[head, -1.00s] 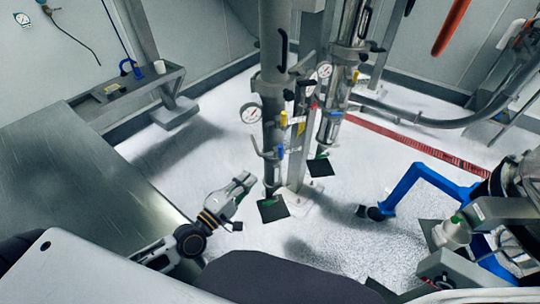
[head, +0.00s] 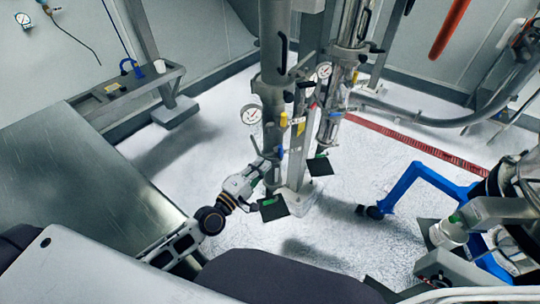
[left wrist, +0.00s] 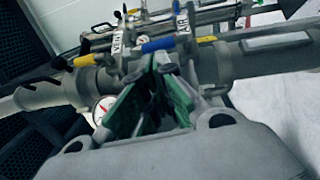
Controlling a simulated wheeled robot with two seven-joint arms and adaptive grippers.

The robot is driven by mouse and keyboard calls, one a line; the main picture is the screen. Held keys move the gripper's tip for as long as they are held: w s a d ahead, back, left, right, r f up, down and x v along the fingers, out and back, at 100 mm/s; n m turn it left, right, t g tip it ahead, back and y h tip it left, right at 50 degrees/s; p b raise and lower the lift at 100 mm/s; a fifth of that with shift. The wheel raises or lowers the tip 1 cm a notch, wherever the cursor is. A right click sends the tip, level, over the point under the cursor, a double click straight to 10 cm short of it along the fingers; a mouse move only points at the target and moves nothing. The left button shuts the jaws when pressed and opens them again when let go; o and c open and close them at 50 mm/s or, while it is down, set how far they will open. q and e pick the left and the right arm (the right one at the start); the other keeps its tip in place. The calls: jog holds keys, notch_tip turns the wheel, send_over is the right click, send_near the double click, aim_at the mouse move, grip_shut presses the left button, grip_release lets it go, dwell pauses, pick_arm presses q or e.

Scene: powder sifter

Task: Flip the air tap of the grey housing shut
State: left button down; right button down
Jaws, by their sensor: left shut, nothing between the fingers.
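The grey housing (head: 272,60) is an upright column in the middle of the head view, with a round gauge (head: 251,114) on its left side. A yellow handle (head: 284,119) and, lower, a blue handle (head: 281,150) sit on its right side. The left wrist view also shows the yellow handle (left wrist: 85,60) and the blue handle (left wrist: 158,45). My left gripper (head: 270,164) is shut and empty, close to the column's lower part below the blue handle. In the wrist view its fingertips (left wrist: 170,62) appear just below the blue handle; contact is unclear.
A steel table (head: 90,180) stands at the left. A second metal tube (head: 345,80) stands right of the column. A blue wheeled frame (head: 415,180) and a white container (head: 448,234) are at the right. Floor lies open between column and blue frame.

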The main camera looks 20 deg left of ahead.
aim_at(281, 151)
pick_arm(q)
jog(key=p+x, duration=0.1)
jog(key=x, duration=0.4)
jog(key=shift+s, duration=0.1)
pick_arm(e)
jog(key=shift+a+r, duration=0.55)
jog(key=shift+a, duration=0.3)
jog(key=shift+r, duration=0.1)
pick_arm(q)
jog(key=shift+w+d+r+p, duration=0.25)
jog(key=shift+w+r+p, duration=0.2)
pick_arm(e)
jog(key=shift+d+r, duration=0.2)
jog(key=shift+r, duration=0.25)
jog(key=shift+a, duration=0.1)
